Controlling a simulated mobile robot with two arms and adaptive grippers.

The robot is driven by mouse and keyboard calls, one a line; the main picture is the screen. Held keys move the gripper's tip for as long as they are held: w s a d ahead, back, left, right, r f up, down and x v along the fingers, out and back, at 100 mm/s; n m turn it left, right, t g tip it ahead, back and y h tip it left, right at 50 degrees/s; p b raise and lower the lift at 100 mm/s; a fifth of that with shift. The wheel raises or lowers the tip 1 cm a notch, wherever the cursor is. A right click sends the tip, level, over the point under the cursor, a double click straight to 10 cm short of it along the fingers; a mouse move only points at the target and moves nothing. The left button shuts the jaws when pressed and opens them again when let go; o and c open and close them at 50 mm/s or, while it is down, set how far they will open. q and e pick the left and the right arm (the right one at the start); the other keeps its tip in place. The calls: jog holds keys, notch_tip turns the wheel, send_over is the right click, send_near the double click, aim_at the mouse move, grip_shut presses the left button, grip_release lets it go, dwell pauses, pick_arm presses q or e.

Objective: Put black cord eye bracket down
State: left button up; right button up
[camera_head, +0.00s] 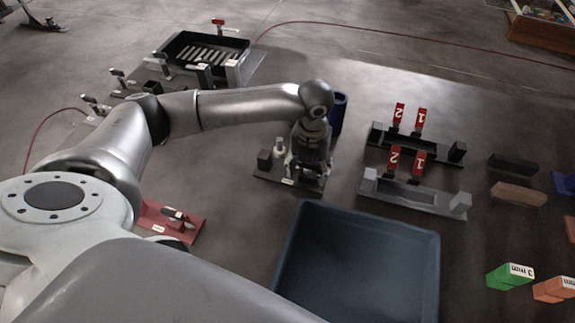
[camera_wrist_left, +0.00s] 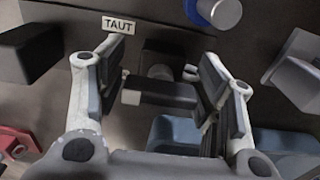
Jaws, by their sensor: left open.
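My left gripper (camera_head: 308,172) points down over the right part of a small dark board (camera_head: 262,178). In the left wrist view its two fingers (camera_wrist_left: 165,85) stand apart, open. A black piece that looks like the cord eye bracket (camera_wrist_left: 160,92) lies between the fingers, over the board, beside the "TAUT" label (camera_wrist_left: 120,24). I cannot tell whether either finger touches it. In the head view the gripper hides the bracket. A black block (camera_head: 263,160) and a pale peg (camera_head: 279,148) stand on the board left of the gripper.
A large blue bin (camera_head: 430,265) stands just in front of the board. A blue cylinder (camera_head: 338,115) stands behind the gripper. A red board (camera_head: 190,232) lies at the left front.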

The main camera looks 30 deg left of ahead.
pick_arm(q)
jog(key=shift+f, duration=0.75)
jog(key=c, duration=1.2)
jog(key=shift+r, duration=0.1)
grip_shut()
jog(key=shift+r, duration=0.15)
